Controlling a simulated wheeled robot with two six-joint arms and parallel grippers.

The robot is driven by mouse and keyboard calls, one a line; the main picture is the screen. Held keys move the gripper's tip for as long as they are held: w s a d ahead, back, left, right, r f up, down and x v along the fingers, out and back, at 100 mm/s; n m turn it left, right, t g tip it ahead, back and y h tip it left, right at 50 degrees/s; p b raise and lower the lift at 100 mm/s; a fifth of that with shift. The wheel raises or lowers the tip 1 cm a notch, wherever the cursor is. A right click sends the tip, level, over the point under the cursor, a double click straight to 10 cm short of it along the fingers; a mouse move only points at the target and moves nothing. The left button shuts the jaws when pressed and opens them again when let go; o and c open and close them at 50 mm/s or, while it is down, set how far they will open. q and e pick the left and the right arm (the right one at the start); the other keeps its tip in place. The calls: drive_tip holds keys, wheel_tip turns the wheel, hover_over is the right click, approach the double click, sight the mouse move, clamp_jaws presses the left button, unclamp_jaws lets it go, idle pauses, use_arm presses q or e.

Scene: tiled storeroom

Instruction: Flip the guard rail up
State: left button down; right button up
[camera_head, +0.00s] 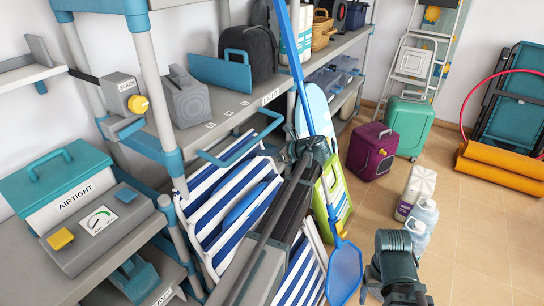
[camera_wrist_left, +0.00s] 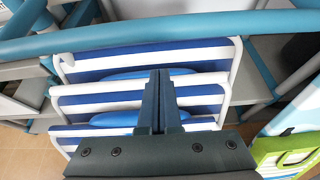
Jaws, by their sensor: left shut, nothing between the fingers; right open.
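The guard rail (camera_head: 245,148) is a blue U-shaped tube at the front of the middle shelf. It sits low, at or below the shelf's front edge, and juts outward. In the left wrist view a thick blue bar, which looks like this rail (camera_wrist_left: 185,29), crosses the top of the picture. My left gripper (camera_wrist_left: 160,74) is shut and empty, its fingertips apart from the bar in the picture.
Striped folding chairs (camera_head: 222,205) lean below the rail. The middle shelf (camera_head: 222,118) holds a grey metal box (camera_head: 187,100) and a dark backpack (camera_head: 250,55). A blue net (camera_head: 344,272) on a pole stands close to my left arm.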

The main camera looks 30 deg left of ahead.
use_arm(q)
wheel_tip(320, 180, up, 3)
drive_tip(key=shift+a+r+p, duration=0.1)
drive_tip(key=shift+r+p, duration=0.1)
drive_tip(key=shift+p, duration=0.9)
use_arm(e)
wheel_tip(320, 180, up, 3)
drive_tip(key=shift+r, duration=0.15)
